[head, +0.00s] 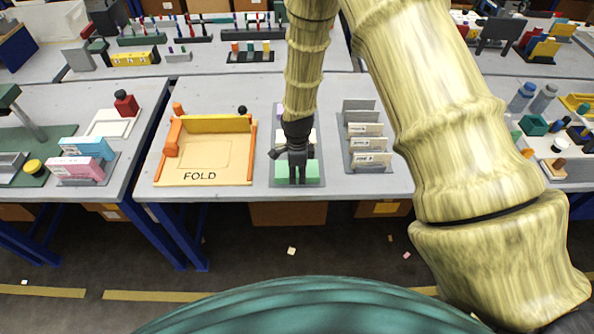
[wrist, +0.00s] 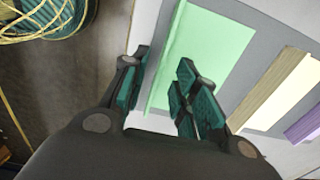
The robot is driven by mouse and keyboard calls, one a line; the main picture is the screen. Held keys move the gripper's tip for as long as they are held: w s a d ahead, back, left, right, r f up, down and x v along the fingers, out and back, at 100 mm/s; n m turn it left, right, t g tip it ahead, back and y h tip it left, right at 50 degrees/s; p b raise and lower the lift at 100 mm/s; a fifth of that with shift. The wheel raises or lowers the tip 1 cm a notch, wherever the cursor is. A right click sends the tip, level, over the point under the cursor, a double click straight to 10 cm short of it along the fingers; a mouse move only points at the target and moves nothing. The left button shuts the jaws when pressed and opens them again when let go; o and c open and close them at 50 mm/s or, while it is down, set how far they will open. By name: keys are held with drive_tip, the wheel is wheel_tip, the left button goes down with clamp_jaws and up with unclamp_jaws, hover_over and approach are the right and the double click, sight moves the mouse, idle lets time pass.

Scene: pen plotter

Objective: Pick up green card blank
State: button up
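The green card blank (head: 313,172) lies in the front part of a grey holder (head: 273,178) on the middle table. In the wrist view my gripper (wrist: 164,62) is open, with one finger on each side of the card's edge strip. I cannot tell whether either finger touches the card.
A cream blank (wrist: 288,92) and a purple blank (wrist: 306,123) lie beyond the green one. The FOLD board (head: 203,160) is left of the holder. A rack (head: 365,142) of upright cards stands to its right. The table's front edge is close by.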

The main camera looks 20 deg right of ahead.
drive_tip(key=shift+f, duration=0.7)
clamp_jaws()
drive_tip(key=shift+r, duration=0.15)
